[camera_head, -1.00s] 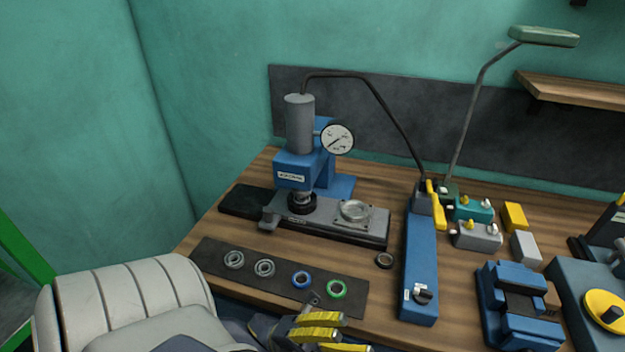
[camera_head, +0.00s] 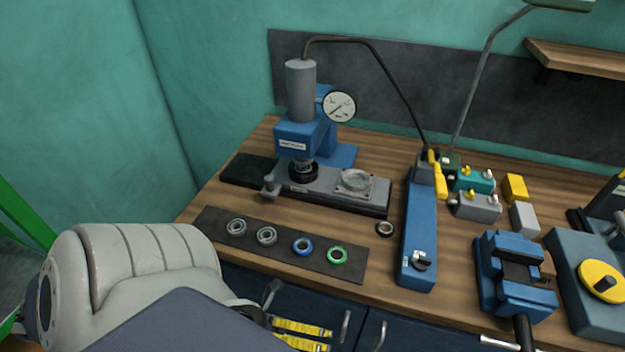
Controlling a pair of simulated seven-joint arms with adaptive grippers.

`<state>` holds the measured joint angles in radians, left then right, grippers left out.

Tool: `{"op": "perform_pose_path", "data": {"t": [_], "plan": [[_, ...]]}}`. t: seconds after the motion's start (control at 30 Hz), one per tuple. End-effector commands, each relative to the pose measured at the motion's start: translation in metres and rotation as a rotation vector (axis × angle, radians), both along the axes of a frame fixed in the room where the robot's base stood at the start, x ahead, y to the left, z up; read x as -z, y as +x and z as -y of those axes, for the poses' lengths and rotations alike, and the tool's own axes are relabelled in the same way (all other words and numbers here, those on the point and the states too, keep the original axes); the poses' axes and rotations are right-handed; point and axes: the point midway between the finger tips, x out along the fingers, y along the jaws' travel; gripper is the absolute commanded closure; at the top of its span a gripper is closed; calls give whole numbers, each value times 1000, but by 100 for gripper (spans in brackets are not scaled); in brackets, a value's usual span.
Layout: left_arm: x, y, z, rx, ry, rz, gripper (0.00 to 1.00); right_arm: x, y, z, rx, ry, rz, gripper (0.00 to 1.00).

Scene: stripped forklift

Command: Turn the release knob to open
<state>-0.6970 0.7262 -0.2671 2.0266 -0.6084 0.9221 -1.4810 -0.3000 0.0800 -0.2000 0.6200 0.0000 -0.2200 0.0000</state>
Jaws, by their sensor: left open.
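The release knob (camera_head: 422,261) is a small dark knob with a pale mark at the front end of the long blue pump (camera_head: 418,225). A hose runs from the pump up to the blue press (camera_head: 308,140) with a grey cylinder and a round gauge (camera_head: 339,107). My left gripper (camera_head: 302,335), with yellow fingers, is open at the bottom of the view, below and left of the knob and in front of the bench's cabinet doors. It touches nothing that I can see. My right gripper is not in view.
A dark mat (camera_head: 280,246) with several rings lies at the front left of the wooden bench. A small dark ring (camera_head: 385,229) sits beside the pump. A blue vise (camera_head: 516,272) stands right of the knob. Small yellow, teal and grey blocks stand behind the vise.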

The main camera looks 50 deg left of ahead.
Motion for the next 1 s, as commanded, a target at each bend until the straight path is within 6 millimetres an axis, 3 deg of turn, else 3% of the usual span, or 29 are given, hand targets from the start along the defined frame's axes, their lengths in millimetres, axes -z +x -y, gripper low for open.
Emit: {"op": "perform_pose_path", "data": {"t": [0.3,0.77,1.0], "plan": [[25,-7,-9,-29,83,-6,40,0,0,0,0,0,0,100],[30,-9,-11,-35,100,-6,40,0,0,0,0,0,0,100],[26,-5,-10,-28,94,2,65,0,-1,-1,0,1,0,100]]}}
